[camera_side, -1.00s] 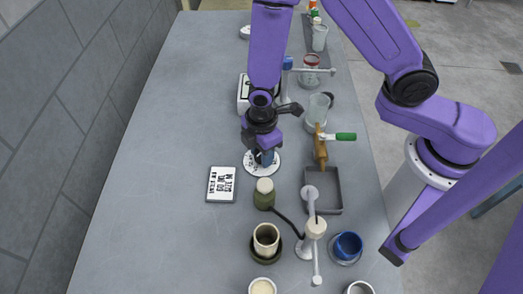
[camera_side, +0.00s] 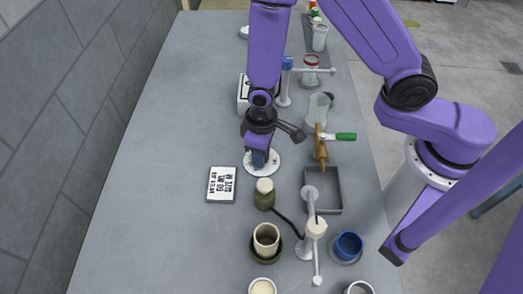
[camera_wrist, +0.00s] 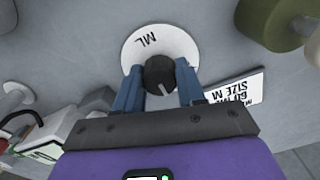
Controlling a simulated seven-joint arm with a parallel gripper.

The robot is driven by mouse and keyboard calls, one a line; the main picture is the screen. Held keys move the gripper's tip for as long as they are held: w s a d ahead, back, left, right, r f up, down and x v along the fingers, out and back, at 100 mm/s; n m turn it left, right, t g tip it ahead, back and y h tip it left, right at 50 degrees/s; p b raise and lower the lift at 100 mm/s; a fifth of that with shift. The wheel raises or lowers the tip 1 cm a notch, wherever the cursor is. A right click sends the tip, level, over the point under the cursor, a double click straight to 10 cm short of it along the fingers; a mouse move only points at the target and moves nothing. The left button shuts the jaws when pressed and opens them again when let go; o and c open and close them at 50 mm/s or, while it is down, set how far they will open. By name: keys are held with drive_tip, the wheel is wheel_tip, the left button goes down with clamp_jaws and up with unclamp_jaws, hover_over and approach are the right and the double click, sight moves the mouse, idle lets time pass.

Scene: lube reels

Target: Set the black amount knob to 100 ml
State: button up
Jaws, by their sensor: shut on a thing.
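The black amount knob (camera_wrist: 158,70) sits at the middle of a round white dial (camera_wrist: 185,47) in the wrist view. A pale pointer line on the knob points down and slightly right in that view. The letters "ML" show on the dial; its other marks are hidden or unreadable. My gripper (camera_wrist: 159,80) is shut on the knob, with one blue finger on each side. In the side view my gripper (camera_side: 259,160) comes down onto the left part of the dial (camera_side: 268,165) and hides the knob.
A card (camera_side: 221,184) reading "60 ML" and "SIZE M" lies left of the dial. A green bottle (camera_side: 264,194) stands close in front. A grey tray (camera_side: 335,190), a green-handled tool (camera_side: 344,136) and a white box (camera_side: 243,92) are nearby. The left table is clear.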

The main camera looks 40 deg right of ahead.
drive_tip(key=m, duration=0.5)
drive_tip(key=shift+m, duration=0.4)
drive_tip(key=m, duration=0.5)
drive_tip(key=shift+m, duration=0.4)
drive_tip(key=o, duration=1.1)
drive_tip(key=shift+c, duration=0.2)
drive_tip(key=shift+r, duration=0.15)
wheel_tip(320, 180, up, 17)
drive_tip(key=shift+r, duration=0.1)
